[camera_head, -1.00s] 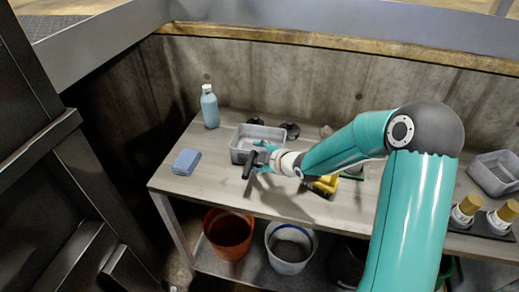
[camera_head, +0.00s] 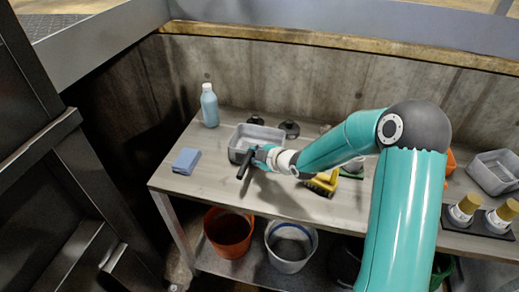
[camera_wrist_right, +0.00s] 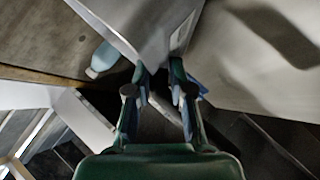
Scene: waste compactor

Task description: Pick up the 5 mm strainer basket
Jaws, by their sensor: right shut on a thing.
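A grey, open-topped basket (camera_head: 240,142) sits at the left part of the bench, near the back wall; no size marking is readable. My right gripper (camera_head: 252,160) is at its front side. In the right wrist view, the gripper's two fingers (camera_wrist_right: 160,80) close on the corner or wall of the grey basket (camera_wrist_right: 145,25). Whether the basket is clear of the bench top is hard to tell. A second grey basket (camera_head: 491,174) stands at the right end of the bench. My left gripper is not in view.
A blue bottle (camera_head: 209,106) and blue sponge (camera_head: 186,161) stand left of the basket. A yellow brush-like tool (camera_head: 321,184) lies to the right. Two gold-topped items (camera_head: 467,205) stand at far right. Red (camera_head: 229,234) and white (camera_head: 291,246) buckets are below.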

